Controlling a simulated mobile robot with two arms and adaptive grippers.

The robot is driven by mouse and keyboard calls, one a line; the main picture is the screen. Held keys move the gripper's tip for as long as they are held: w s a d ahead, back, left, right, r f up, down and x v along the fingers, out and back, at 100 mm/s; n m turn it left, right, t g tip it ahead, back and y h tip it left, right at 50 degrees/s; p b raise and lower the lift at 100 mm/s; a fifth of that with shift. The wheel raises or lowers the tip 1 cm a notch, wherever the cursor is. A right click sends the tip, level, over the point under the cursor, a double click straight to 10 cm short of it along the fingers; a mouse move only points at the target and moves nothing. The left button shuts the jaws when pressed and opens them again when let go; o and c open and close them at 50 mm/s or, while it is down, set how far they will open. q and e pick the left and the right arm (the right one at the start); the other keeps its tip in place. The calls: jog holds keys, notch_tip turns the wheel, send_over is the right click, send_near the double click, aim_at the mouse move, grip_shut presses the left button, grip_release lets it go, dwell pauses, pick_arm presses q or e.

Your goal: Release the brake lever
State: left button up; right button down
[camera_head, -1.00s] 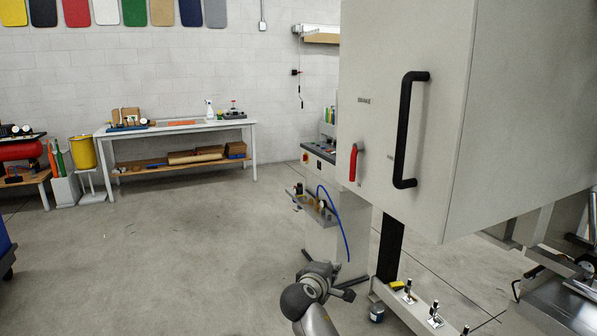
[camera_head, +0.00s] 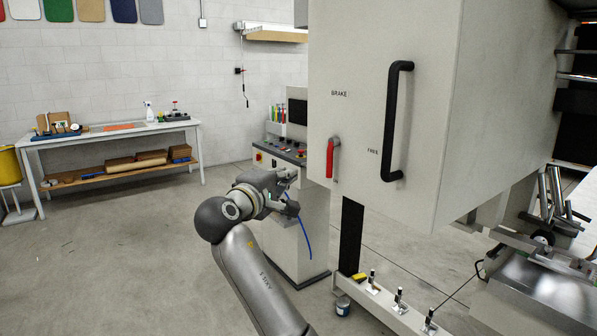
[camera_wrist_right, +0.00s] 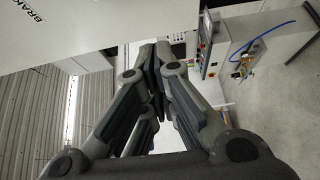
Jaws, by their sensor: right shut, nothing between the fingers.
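The brake lever (camera_head: 330,158) is a red handle on the front of the pale grey cabinet (camera_head: 355,120). It hangs straight down from its pivot, under the word BRAKE and to the left of a small FREE label. My right gripper (camera_head: 290,191) is left of the lever and a little lower, apart from it. In the right wrist view its fingers (camera_wrist_right: 157,60) are shut together with nothing between them. The lever does not show in the right wrist view; only part of the cabinet face with cut-off BRAKE lettering does. My left gripper is not in view.
A black vertical handle (camera_head: 395,120) stands out from the cabinet, right of the lever. A control console (camera_head: 280,155) with a blue hose is behind my right gripper. A workbench (camera_head: 110,132) is at the back left. Open floor lies to the left.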

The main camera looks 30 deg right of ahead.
aim_at(331, 159)
jog(key=p+x, duration=0.3)
jog(key=x, duration=0.7)
jog(key=shift+s+d+f+p, duration=0.1)
jog(key=shift+s+d+p, duration=0.1)
jog(key=shift+s, duration=0.9)
jog(key=shift+s+d+p, duration=0.1)
jog(key=shift+s+p, duration=0.05)
jog(key=shift+s, duration=0.9)
